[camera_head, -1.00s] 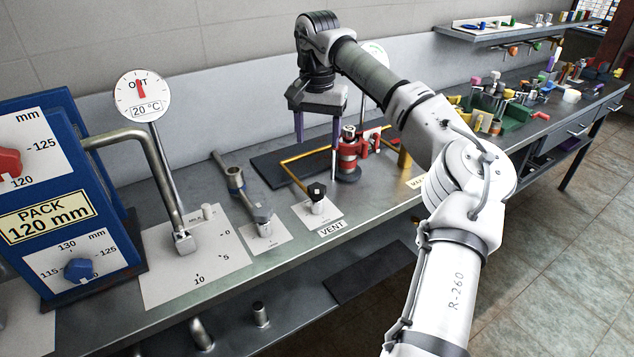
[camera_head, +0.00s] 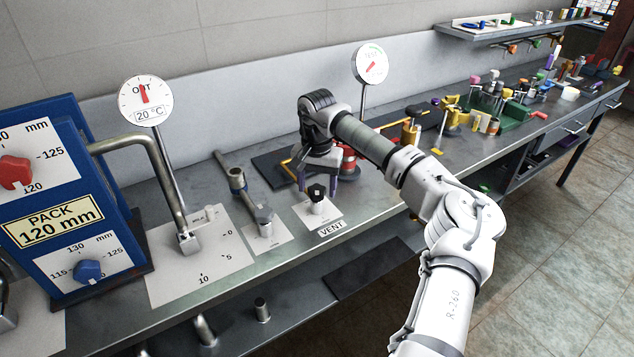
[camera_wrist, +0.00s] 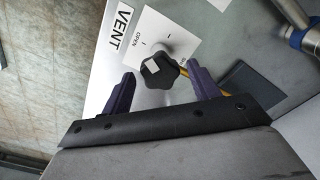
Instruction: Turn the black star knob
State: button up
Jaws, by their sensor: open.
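The black star knob (camera_head: 317,192) stands on a short metal stem over a white plate (camera_head: 328,213) beside the VENT label (camera_head: 331,228). In the wrist view the knob (camera_wrist: 160,70) shows near the middle, with part of the OPEN marking readable on its plate. My gripper (camera_head: 318,186) is low over the bench, right at the knob or just behind it. Its two purple fingers are open, and in the wrist view (camera_wrist: 163,86) they stand apart on either side of the knob's near edge. I cannot tell whether either finger touches it.
The VENT plate lies near the bench's front edge.

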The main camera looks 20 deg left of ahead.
jog(key=c, duration=1)
